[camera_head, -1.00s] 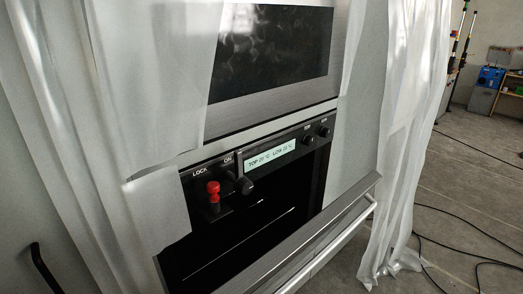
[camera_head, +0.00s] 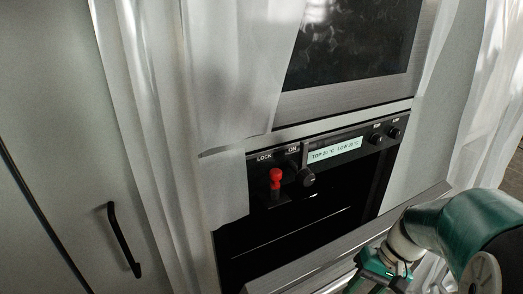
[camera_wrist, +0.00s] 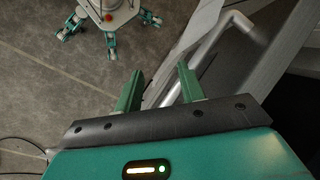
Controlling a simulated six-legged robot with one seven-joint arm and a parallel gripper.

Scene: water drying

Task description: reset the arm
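My arm, green and white, reaches in at the lower right of the head view. My gripper (camera_wrist: 157,78) shows in the wrist view with its two green fingers apart and nothing between them. It is open and points toward the grey floor, beside a metal bar handle (camera_wrist: 238,22) of the oven door. In the head view, the arm's end is low in front of the oven door (camera_head: 310,262), and its fingertips cannot be made out.
The built-in oven has a control panel with a lit display (camera_head: 335,151), a red lock switch (camera_head: 276,180) and black knobs. Its door hangs out, showing a dark cavity. Translucent sheets (camera_head: 190,100) drape both sides. A cabinet with a black handle (camera_head: 124,240) stands left.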

